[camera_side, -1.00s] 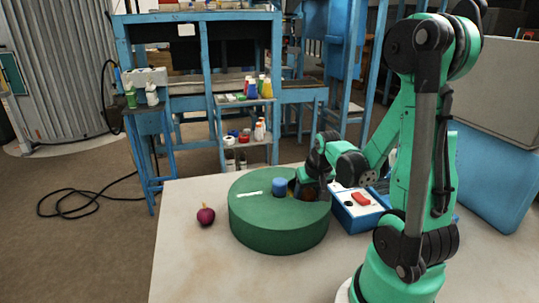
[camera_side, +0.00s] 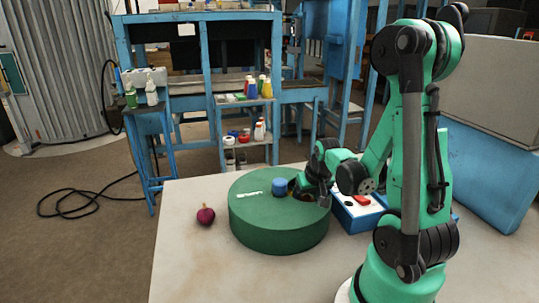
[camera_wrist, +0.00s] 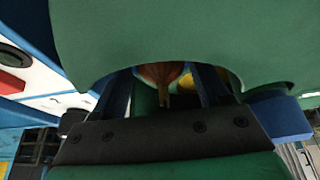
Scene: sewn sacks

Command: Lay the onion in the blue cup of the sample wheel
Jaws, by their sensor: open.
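The green sample wheel (camera_side: 275,235) stands on the table, with the blue cup (camera_side: 279,187) upright on its top. My gripper (camera_side: 308,195) is low at the wheel's right side, right of the blue cup. In the wrist view my gripper (camera_wrist: 163,80) is open, its dark blue fingers either side of a brown, pointed, onion-like thing (camera_wrist: 160,72). Contact with it cannot be told, and its upper part is hidden by the green surface. A purple-red round thing with a small stem (camera_side: 205,216), perhaps a red onion or beet, lies on the table left of the wheel.
A blue box with a white top and red button (camera_side: 360,201) stands close to the right of the wheel. A yellow thing (camera_wrist: 186,82) shows behind the brown one. The pale table (camera_side: 185,265) is clear at front left.

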